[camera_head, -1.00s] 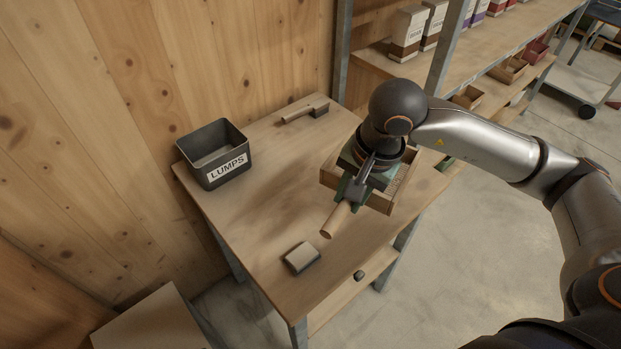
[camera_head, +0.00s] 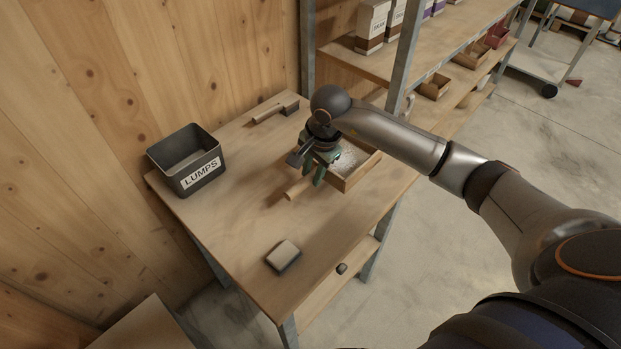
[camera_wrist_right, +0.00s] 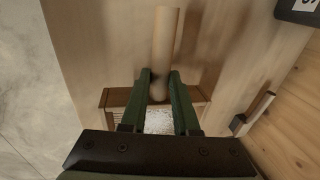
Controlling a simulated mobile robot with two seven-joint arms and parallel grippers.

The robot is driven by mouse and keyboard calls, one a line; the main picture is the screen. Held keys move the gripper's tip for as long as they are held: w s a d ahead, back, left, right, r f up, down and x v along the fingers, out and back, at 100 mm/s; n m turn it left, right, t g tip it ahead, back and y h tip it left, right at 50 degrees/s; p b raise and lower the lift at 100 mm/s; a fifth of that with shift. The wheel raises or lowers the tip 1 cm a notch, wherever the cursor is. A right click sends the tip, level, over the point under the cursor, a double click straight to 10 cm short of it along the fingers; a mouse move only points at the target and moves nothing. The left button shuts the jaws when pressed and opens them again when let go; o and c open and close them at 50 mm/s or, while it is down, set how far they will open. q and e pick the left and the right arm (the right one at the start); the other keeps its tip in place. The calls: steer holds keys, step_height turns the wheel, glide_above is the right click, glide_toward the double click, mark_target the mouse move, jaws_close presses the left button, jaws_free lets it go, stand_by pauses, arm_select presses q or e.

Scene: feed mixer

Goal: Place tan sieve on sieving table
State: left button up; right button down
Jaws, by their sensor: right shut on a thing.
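The tan sieve (camera_head: 362,174) has a wooden box frame, a pale mesh and a round wooden handle (camera_head: 296,190). It is at the right side of the wooden sieving table (camera_head: 235,225); I cannot tell whether it touches the top. My right gripper (camera_head: 318,178) is shut on the handle close to the frame, its arm covering part of the sieve. In the right wrist view its green fingers (camera_wrist_right: 160,80) flank the handle, with the frame (camera_wrist_right: 118,98) and mesh (camera_wrist_right: 158,122) behind them. My left gripper is not in view.
A dark LUMPS bin (camera_head: 188,163) stands at the table's left. A brush (camera_head: 275,108) lies at the back, and a tan-topped block (camera_head: 284,256) near the front. A shelf with bags (camera_head: 373,25) stands behind. The table's middle is clear.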

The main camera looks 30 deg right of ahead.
steer(key=shift+w+d+f, duration=0.2)
steer(key=shift+w+f, duration=0.55)
steer(key=shift+f, duration=0.1)
steer(key=shift+w+f+p, duration=0.15)
steer(key=shift+f+p, duration=0.25)
steer(key=shift+f, duration=1.3)
steer(key=shift+f, duration=0.2)
steer(key=c, duration=0.7)
jaws_free()
steer(key=shift+o, duration=0.2)
step_height(320, 180, up, 12)
steer(key=s, duration=0.2)
steer(key=shift+s+d, duration=0.2)
steer(key=shift+d, duration=0.2)
steer(key=shift+r, duration=0.1)
